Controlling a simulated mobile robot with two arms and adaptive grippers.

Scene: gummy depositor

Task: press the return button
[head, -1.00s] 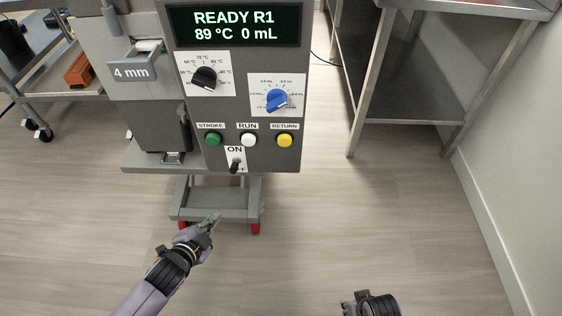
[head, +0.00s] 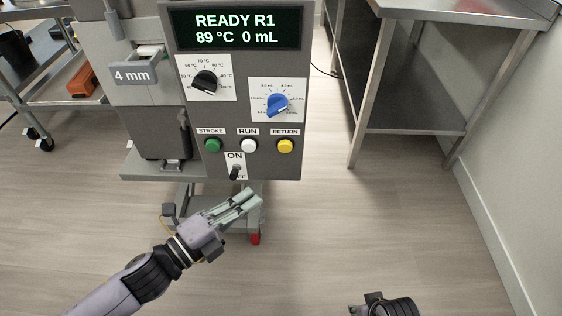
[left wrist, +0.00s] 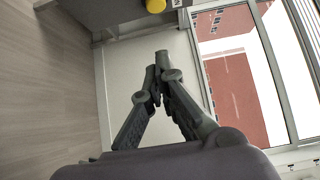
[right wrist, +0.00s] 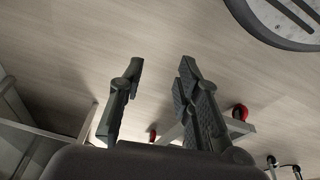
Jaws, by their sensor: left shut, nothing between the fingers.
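The yellow return button (head: 285,146) is on the machine's grey front panel, under the RETURN label (head: 285,132). It stands right of the white run button (head: 248,145) and the green stroke button (head: 213,145). My left gripper (head: 254,201) is shut and empty, below the panel and apart from the button. In the left wrist view its fingertips (left wrist: 156,62) meet, and a yellow button (left wrist: 155,5) shows at the top edge. My right gripper's fingers (right wrist: 160,75) are apart and empty in the right wrist view; the head view shows only part of that arm at the bottom.
The ON switch (head: 235,172) sits below the buttons, above my left gripper. A black dial (head: 206,82) and a blue dial (head: 277,105) are higher on the panel. A steel table (head: 420,90) stands to the right. The floor between is clear.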

